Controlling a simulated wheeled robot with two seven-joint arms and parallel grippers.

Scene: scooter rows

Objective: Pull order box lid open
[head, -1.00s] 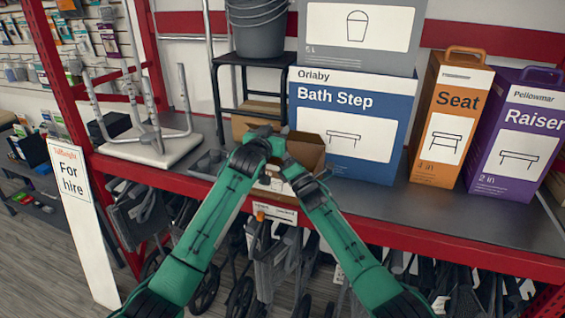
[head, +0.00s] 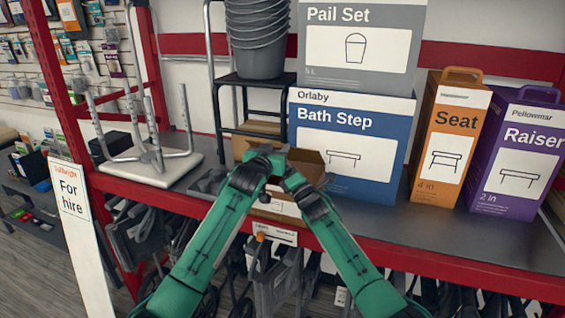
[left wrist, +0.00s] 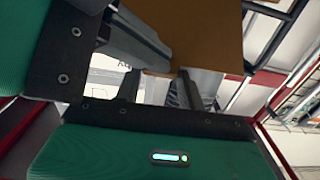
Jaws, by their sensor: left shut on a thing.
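The order box, a brown cardboard box (head: 309,164) with a pale label on its front, stands on the grey shelf left of the blue Bath Step box. Its top looks at least partly open, and brown cardboard shows behind my arms. My left gripper (head: 266,158) is over the box and shut on the order box lid, a brown panel (left wrist: 195,30) close by its fingers in the left wrist view. The grip itself is mostly hidden. My right gripper (head: 291,172) is at the box's front; its fingertips are hidden behind my own wrist.
The Bath Step box (head: 352,148) stands close on the right, with a grey Pail Set box (head: 361,45) on it. A black stool (head: 253,85) with stacked buckets is behind. A white stool (head: 150,168) lies upturned on the left. The red shelf edge (head: 400,255) runs in front.

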